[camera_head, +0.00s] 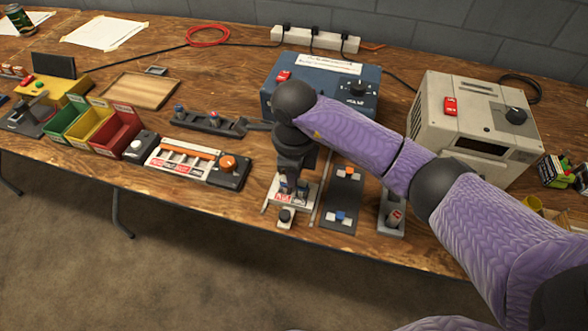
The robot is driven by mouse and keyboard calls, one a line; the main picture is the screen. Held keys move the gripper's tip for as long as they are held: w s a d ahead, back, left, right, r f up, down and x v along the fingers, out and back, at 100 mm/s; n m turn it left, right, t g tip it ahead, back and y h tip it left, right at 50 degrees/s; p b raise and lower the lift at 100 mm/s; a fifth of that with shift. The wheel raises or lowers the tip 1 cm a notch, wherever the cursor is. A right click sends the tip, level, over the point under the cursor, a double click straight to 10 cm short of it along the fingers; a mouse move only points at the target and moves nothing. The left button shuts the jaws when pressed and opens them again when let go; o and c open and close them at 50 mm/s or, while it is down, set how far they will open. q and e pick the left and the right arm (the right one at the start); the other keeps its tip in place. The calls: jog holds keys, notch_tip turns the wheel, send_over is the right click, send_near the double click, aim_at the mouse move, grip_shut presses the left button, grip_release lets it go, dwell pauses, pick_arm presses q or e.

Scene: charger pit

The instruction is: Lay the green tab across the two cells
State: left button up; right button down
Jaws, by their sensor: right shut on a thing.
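My right gripper (293,172) points down over a small white-based holder (292,199) with a red label, near the table's front edge. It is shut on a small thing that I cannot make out. Two small dark upright cylinders, seemingly the cells (302,188), stand in the holder just below the fingertips. I cannot tell whether the fingers or the held thing touch them. I cannot make out the green tab; the gripper hides the area. My left gripper is not in view.
A dark panel with blue and orange parts (343,198) lies right of the holder. A blue box (335,80) and a beige box (472,115) stand behind. Left are a white-and-orange rack (183,160), coloured bins (115,130) and a wooden tray (140,90).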

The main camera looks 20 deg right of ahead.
jog(key=shift+f, duration=0.2)
jog(key=c, duration=0.5)
grip_release()
jog(key=shift+c, duration=0.2)
jog(key=shift+r, duration=0.1)
notch_tip(320, 180, up, 4)
jog(key=p, duration=0.2)
jog(key=shift+f+p, duration=0.2)
jog(key=shift+p, duration=0.15)
jog(key=shift+r+p, duration=1.3)
jog(key=shift+r, duration=0.4)
jog(key=shift+f, duration=0.1)
